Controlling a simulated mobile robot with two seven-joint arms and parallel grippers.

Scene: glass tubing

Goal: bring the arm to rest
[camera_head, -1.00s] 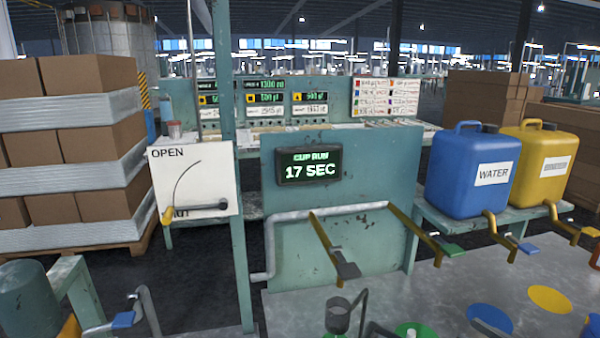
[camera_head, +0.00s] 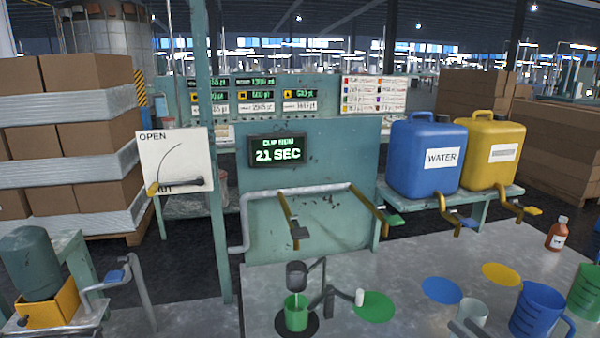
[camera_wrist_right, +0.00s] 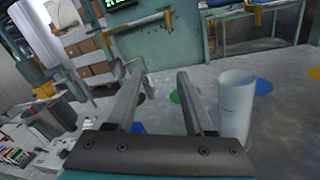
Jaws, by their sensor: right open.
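My right gripper (camera_wrist_right: 160,75) is open in the right wrist view, with two grey fingers apart and nothing between them. A white cup (camera_wrist_right: 236,100) stands on the bench just right of the fingers, apart from them. In the head view, the cup (camera_head: 473,311) shows at the bottom edge, with part of my right gripper (camera_head: 466,328) in front of it. Most of that gripper is cut off by the frame edge. My left gripper is in neither view.
A green cup (camera_head: 296,315) stands under a dark funnel (camera_head: 296,276) on a stand. A blue jug (camera_head: 537,310), a green jug (camera_head: 585,292) and a brown bottle (camera_head: 557,235) are at the right. Coloured discs lie on the bench (camera_head: 400,262). The display (camera_head: 277,150) reads 21 SEC.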

